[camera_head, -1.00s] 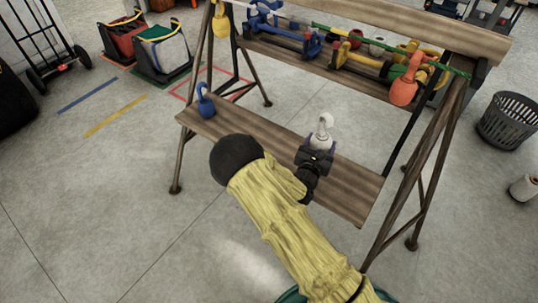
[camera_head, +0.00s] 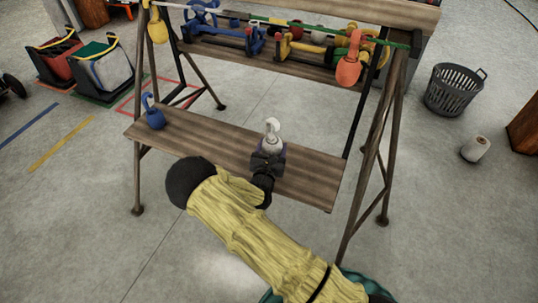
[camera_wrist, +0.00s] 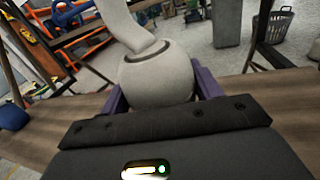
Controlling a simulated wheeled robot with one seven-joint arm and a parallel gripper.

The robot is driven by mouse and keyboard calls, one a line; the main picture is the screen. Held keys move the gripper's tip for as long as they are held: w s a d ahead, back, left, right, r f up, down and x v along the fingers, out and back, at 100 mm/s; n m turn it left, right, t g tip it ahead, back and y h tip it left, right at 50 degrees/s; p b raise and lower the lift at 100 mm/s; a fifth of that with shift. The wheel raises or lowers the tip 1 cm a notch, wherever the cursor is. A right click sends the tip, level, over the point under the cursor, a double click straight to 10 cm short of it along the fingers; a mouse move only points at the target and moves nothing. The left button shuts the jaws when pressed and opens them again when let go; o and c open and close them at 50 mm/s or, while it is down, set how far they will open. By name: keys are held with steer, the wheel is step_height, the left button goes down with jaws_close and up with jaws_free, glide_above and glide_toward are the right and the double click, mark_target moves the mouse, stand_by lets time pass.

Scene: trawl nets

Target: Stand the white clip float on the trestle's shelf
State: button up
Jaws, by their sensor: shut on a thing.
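The white clip float (camera_head: 272,138) is upright, its hook end up, at the shelf (camera_head: 210,142) of the wooden trestle, right of the shelf's middle. My gripper (camera_head: 268,158) is shut on its lower body. In the wrist view the float (camera_wrist: 157,75) stands between the two purple fingers (camera_wrist: 160,98), with its round body and thick neck showing. Its base is hidden behind my gripper, so I cannot tell whether it touches the shelf.
A blue clip float (camera_head: 153,114) stands at the shelf's left end. Orange (camera_head: 348,68) and yellow (camera_head: 157,27) floats hang from the line above. The upper shelf holds blue and yellow gear. A basket (camera_head: 454,90) stands on the floor at right. The shelf between the floats is clear.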

steer(key=shift+f+b, duration=0.4)
steer(key=shift+f, duration=1.45)
steer(key=shift+f, duration=0.6)
steer(key=o, duration=1)
steer(key=shift+r, duration=0.55)
steer(key=shift+s+r, duration=0.1)
steer(key=shift+s, duration=0.25)
steer(key=s, duration=0.3)
steer(key=s+a, duration=0.1)
steer(key=s, duration=0.3)
steer(key=s+p, duration=0.1)
steer(key=s, duration=0.3)
steer(key=shift+s+a, duration=0.15)
steer(key=shift+a, duration=0.25)
